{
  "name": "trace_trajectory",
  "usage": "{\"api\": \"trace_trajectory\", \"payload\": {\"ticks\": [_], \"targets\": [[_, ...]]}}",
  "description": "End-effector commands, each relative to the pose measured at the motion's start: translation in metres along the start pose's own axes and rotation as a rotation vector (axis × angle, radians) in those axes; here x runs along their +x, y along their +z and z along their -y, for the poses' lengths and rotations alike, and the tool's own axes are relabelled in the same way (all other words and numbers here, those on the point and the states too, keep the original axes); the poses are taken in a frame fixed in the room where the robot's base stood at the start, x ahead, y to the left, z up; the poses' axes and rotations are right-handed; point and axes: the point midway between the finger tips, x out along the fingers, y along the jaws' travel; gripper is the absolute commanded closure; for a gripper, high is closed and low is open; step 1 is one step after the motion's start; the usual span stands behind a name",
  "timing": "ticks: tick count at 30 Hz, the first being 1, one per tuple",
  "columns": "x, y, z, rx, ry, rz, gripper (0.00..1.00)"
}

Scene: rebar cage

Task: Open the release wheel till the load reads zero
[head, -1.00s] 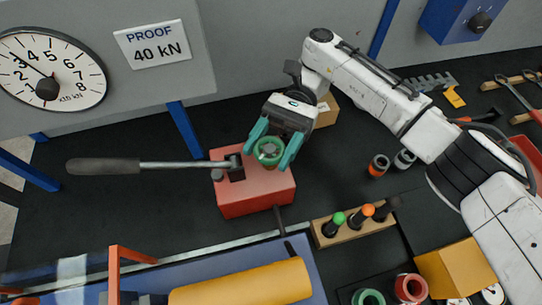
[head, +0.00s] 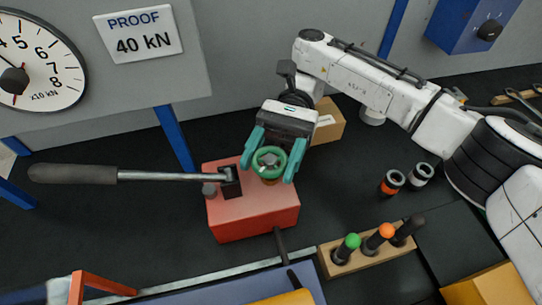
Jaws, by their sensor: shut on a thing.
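The green release wheel (head: 269,173) sits on top of the red pump block (head: 254,217), near its back right. My gripper (head: 271,164) is above the block, its two teal fingers on opposite sides of the wheel rim, shut on it. The round load gauge (head: 40,60) is at the upper left, marked x10 kN, and its left part is cut off by the picture edge. Its dark needle points up and left from the hub; the exact reading cannot be told.
A long pump handle (head: 120,176) reaches left from the block. A wooden rack (head: 370,250) with several coloured-top tools stands right of it. Two small cylinders (head: 391,183) and a cardboard box (head: 329,122) are nearby. A proof sign (head: 140,32) reads 40 kN.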

Motion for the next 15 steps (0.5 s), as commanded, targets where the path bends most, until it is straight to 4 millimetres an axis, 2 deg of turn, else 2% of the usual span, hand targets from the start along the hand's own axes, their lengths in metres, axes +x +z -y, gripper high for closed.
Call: {"api": "trace_trajectory", "payload": {"ticks": [3,4,12,15], "targets": [[-0.0001,0.0021,0.0003,-0.004,0.0,0.002,0.7],[-0.0001,0.0021,0.0003,-0.004,-0.001,0.002,0.39],[-0.0001,0.0011,0.0003,-0.002,-0.001,0.001,0.14],[-0.0001,0.0008,0.0002,-0.001,-0.001,0.001,0.14]]}}
